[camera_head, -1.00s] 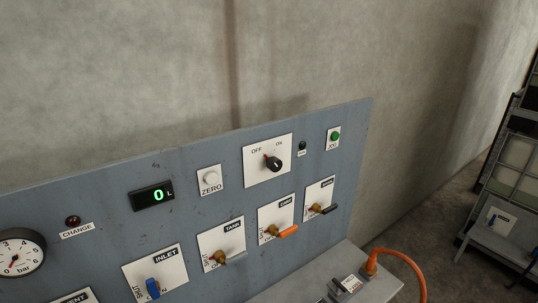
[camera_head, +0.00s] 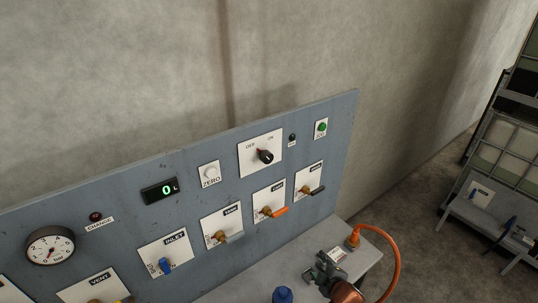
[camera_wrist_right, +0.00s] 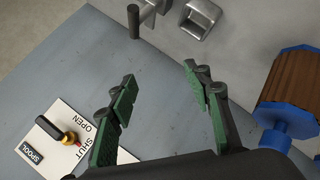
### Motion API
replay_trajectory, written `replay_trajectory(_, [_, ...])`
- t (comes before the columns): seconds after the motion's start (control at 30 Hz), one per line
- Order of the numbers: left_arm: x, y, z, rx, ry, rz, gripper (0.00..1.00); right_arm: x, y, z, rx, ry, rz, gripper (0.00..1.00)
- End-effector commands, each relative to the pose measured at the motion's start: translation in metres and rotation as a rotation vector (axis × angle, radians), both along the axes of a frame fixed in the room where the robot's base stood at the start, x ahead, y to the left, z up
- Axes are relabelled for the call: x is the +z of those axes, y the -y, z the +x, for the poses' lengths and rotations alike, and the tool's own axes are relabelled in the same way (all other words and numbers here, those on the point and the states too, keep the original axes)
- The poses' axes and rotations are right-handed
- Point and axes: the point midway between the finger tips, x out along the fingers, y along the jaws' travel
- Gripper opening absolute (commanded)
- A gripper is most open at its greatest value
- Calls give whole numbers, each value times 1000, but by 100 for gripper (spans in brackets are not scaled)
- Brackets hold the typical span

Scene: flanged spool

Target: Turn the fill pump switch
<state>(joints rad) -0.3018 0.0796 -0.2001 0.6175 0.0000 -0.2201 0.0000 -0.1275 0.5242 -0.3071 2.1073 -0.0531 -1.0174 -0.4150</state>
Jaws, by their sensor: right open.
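The fill pump switch is taken to be the black rotary knob (camera_head: 265,156) with a red pointer mark, on a white OFF/ON plate (camera_head: 247,160) high on the blue-grey panel. Its red mark is on the side toward OFF. My right gripper (camera_wrist_right: 159,76) shows in the right wrist view with its green-padded fingers spread apart and nothing between them. It is over the panel and bench area, near a valve (camera_wrist_right: 68,137) on a plate marked SPOOL, OPEN and SHUT. The switch is not in that view. I cannot make out either gripper clearly in the head view.
The panel (camera_head: 110,185) also bears a gauge (camera_head: 50,246), a display (camera_head: 159,190) reading 0 L, a ZERO button (camera_head: 209,172), a green button (camera_head: 321,127) and several valves. An orange hose (camera_head: 397,260) curves over the bench. A blue-flanged brown spool (camera_wrist_right: 298,80) is right of my fingers.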

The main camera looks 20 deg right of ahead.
Motion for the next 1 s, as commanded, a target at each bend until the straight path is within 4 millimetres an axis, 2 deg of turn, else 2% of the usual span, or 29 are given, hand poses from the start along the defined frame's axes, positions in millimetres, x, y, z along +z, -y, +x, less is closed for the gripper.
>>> replay_trajectory(0.03, [5,0,1,0,2,0,0,47,-6,26,90,77,-92,45])
replay_trajectory(0.07, [7,0,2,0,2,0,0,74,-11,40,149,123,-153,45])
replay_trajectory(0.1, [10,1,3,0,3,0,0,112,-20,57,229,190,-241,45])
replay_trajectory(0.17, [15,1,3,-1,4,0,0,175,-36,79,354,296,-397,45])
replay_trajectory(0.2, [18,1,3,0,4,-1,0,216,-48,90,432,365,-506,45])
replay_trajectory(0.3, [25,1,4,-1,6,-1,0,304,-78,102,593,515,-763,45])
replay_trajectory(0.4, [29,1,6,-1,9,-1,0,368,-100,101,702,625,-981,45])
replay_trajectory(0.5, [32,1,7,-1,11,-1,0,408,-116,96,768,697,-1136,45])
replay_trajectory(0.6, [34,1,8,-1,11,-1,0,429,-125,93,803,733,-1225,45])
replay_trajectory(0.77, [37,1,8,-1,11,0,0,437,-132,101,815,750,-1260,45])
replay_trajectory(1.0, [46,1,8,-1,11,0,0,438,-144,136,813,749,-1257,45])
